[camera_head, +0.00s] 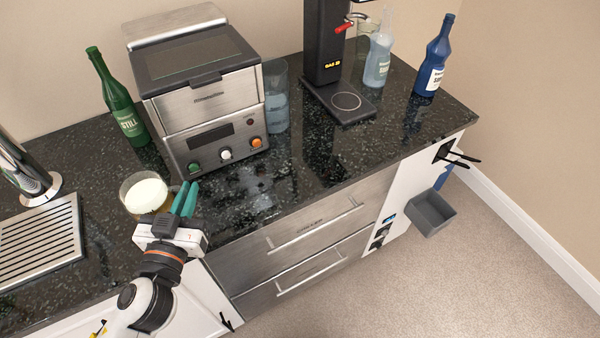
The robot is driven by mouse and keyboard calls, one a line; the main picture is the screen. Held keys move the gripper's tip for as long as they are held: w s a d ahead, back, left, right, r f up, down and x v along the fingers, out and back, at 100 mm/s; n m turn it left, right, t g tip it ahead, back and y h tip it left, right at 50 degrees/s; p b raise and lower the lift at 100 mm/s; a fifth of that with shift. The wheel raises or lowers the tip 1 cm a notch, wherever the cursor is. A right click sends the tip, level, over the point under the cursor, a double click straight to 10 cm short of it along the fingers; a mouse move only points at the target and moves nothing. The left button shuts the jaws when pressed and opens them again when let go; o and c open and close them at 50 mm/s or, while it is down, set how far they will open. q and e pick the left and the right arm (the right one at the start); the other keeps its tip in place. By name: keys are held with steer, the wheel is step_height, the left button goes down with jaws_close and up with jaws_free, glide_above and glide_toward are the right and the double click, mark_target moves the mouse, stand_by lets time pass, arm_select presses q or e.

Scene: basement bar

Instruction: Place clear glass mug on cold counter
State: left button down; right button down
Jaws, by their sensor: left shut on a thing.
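A clear glass mug (147,194) with amber contents and a white foamy top is at the left on the dark speckled counter (250,199). My left gripper (186,192), with teal fingers, is at the right side of the mug and is shut on it, seemingly at its handle. The fingers hide the handle. I cannot tell whether the mug's base touches the counter. My right gripper is not in view.
A steel countertop machine (212,135) stands behind, with a green bottle (119,103) left and a clear container (276,97) right. A drip grate (42,244) lies left. A black dispenser (325,50) and two blue bottles (434,62) stand right. The front middle counter is clear.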

arm_select(q)
steer(key=f, duration=0.1)
steer(key=w+f+b, duration=0.1)
steer(key=f, duration=0.2)
steer(key=shift+w+a+f+b, duration=0.3)
steer(key=shift+f, duration=0.05)
steer(key=shift+h, duration=0.3)
steer(key=shift+f+b, duration=0.7)
steer(key=shift+f, duration=1.35)
steer(key=shift+f, duration=0.15)
steer(key=c, duration=1.9)
jaws_free()
steer(key=shift+f, duration=0.1)
steer(key=shift+c, duration=0.2)
steer(key=o, duration=0.4)
